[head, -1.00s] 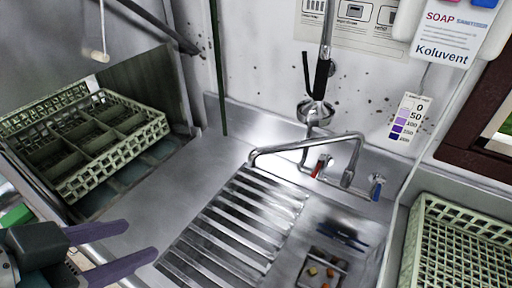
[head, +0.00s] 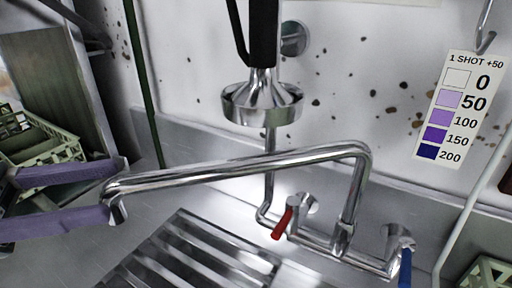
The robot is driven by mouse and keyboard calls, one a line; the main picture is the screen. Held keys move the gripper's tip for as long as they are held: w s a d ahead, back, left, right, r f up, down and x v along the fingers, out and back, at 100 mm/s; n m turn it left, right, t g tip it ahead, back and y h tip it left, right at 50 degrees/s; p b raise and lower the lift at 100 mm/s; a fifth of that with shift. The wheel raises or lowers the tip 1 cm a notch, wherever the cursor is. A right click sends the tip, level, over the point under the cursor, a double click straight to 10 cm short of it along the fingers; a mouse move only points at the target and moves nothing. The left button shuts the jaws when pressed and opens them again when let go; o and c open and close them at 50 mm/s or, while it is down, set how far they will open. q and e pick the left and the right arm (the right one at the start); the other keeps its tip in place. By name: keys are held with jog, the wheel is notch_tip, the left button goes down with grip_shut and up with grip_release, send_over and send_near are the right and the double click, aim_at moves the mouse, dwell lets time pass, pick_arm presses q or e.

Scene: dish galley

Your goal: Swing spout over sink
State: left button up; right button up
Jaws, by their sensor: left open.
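The chrome spout (head: 240,168) runs left from its riser by the taps, and its downturned end (head: 117,207) hangs over the ribbed drainboard side. My left gripper (head: 119,188), with two purple fingers, comes in from the left. It is open, with its fingertips around or right beside the spout's end; I cannot tell whether they touch it. The red tap lever (head: 283,223) and blue tap lever (head: 405,268) are at the spout's base. The sink basin is below the frame or barely in it. My right gripper is not in view.
A chrome spray head (head: 262,100) hangs just above the spout. The ribbed drainboard (head: 190,255) lies below. A green dish rack (head: 40,150) stands at left, another rack (head: 488,275) at lower right. A colour chart (head: 455,110) hangs on the spotted wall.

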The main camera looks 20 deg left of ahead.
aim_at(132, 185)
pick_arm(q)
jog(key=x, duration=0.7)
jog(key=shift+w+d, duration=0.1)
jog(key=shift+w, duration=0.1)
jog(key=shift+c, duration=0.4)
grip_shut()
dwell(0.7)
